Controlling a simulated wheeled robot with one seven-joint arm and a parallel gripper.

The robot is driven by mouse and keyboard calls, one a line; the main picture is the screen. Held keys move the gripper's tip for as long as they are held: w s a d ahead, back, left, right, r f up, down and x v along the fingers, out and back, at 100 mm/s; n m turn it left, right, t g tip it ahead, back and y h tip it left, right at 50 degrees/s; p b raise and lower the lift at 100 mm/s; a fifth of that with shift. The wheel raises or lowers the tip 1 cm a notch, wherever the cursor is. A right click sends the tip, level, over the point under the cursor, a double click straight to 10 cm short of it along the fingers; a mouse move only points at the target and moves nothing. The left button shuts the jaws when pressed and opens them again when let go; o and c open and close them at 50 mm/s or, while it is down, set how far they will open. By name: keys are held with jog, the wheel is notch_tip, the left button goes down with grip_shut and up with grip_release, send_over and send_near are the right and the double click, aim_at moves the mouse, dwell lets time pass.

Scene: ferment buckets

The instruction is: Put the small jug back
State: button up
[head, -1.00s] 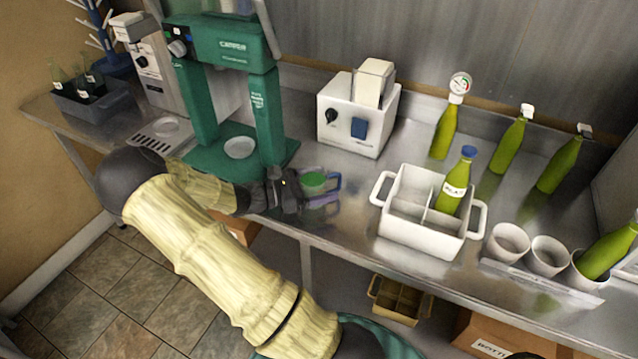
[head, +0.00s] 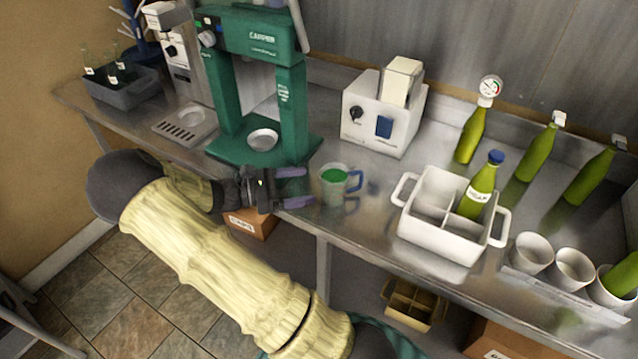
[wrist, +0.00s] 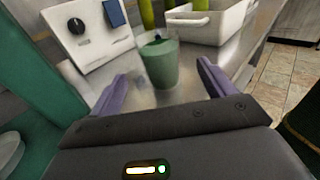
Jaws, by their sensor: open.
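The small jug (head: 335,187) is a pale, see-through cup with green inside and a blue handle on its right. It stands upright on the steel counter, right of the green capping machine. In the wrist view the jug (wrist: 159,64) is ahead of my gripper, centred between the fingers and apart from them. My gripper (head: 297,187) is open and empty, with purple fingers pointing right toward the jug. In the wrist view the open gripper (wrist: 163,92) shows a finger on each side.
The green machine (head: 294,105) stands left of the jug, with a white device (head: 376,129) behind it. A white divided crate (head: 440,248) with a green bottle (head: 478,190) is to the right. White cups (head: 532,254) stand near the front edge. Counter between jug and crate is clear.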

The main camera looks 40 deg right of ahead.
jog(key=shift+v, duration=0.8)
jog(key=shift+s, duration=0.1)
jog(key=shift+s+d+m+y, duration=0.1)
jog(key=shift+s+m+y, duration=0.2)
jog(key=shift+y, duration=0.1)
jog(key=s+a+m+t+y+p, duration=0.3)
jog(key=s+a+m+y+p, duration=0.3)
jog(key=y, duration=0.3)
jog(key=s+a+r+m+t+y+p, duration=0.3)
jog(key=a+r+m+t+y, duration=0.3)
jog(key=a+r, duration=0.3)
jog(key=shift+s+r+m, duration=0.45)
jog(key=shift+r+m, duration=0.25)
jog(key=shift+r, duration=0.3)
jog(key=shift+a, duration=0.1)
